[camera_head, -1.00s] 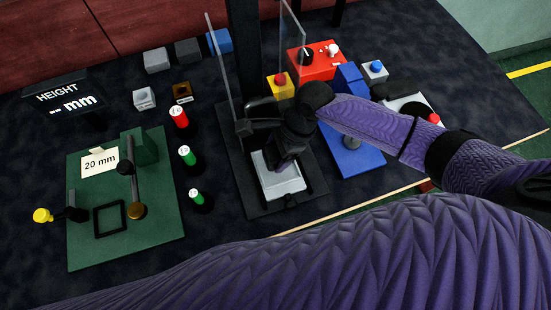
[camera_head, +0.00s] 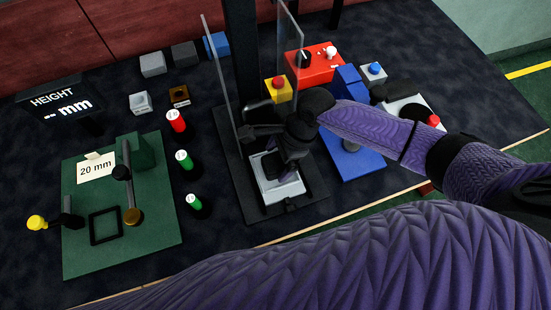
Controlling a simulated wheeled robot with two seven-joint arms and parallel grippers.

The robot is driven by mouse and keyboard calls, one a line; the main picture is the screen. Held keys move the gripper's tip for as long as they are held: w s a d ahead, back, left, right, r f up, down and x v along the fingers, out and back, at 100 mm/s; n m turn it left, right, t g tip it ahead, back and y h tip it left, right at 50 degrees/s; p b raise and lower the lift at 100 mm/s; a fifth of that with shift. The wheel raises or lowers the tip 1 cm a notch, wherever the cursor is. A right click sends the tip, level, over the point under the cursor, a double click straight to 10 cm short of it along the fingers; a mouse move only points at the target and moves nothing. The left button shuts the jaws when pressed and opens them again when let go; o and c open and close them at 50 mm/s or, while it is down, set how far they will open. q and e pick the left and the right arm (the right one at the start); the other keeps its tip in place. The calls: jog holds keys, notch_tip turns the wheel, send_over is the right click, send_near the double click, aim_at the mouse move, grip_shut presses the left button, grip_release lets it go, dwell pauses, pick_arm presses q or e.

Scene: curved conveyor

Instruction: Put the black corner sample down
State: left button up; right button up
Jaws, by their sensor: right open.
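My right gripper (camera_head: 287,160) points down over the pale grey plate (camera_head: 288,190) of the black stand, between two clear upright panels. Its jaws are open, though the dark fingers are hard to separate from the dark parts around them. I cannot clearly pick out the black corner sample; the gripper and wrist hide part of the plate, and black on black blends there. I cannot tell whether anything dark lies between the fingers. My left gripper is not in view.
The clear panels (camera_head: 219,75) stand close to my right gripper. A green board (camera_head: 85,250) with a black square frame is at left. Several capped cylinders, including a red-topped one (camera_head: 176,122), stand between. A red box (camera_head: 325,65) and blue stand (camera_head: 362,168) are at right.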

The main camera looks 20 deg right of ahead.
jog(key=p+v, duration=0.3)
jog(key=v, duration=0.7)
jog(key=shift+r+p, duration=0.2)
jog(key=shift+p, duration=0.1)
dwell(0.4)
